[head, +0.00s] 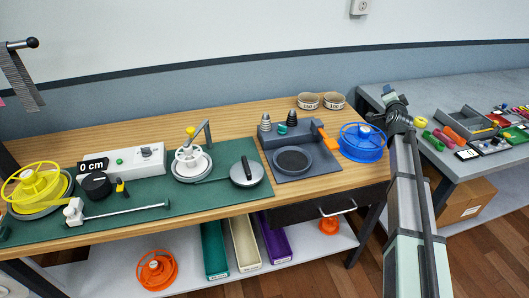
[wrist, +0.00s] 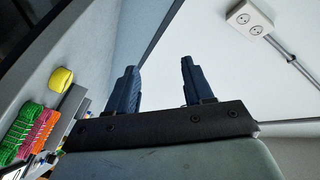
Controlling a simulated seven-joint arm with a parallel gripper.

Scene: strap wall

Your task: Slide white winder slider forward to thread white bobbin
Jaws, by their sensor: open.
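The likely white winder slider (head: 73,211) is a small white block at the left end of a thin rail on the green mat (head: 130,222). A white bobbin (head: 188,155) sits on a round base at the middle of the mat, beneath a grey arm with a yellow knob. Whether strap runs to the bobbin is too small to tell. My gripper (head: 389,94) is raised at the right end of the bench, far from both. In the wrist view my gripper (wrist: 156,78) points at the wall, its two dark fingers apart with nothing between them.
A yellow reel (head: 36,182), a "0 cm" counter (head: 93,165) and a white control box (head: 137,160) stand around the slider. A grey tray with a black disc (head: 292,160) and a blue reel (head: 362,142) lie between the bobbin and my arm. A grey side table (head: 460,95) stands right.

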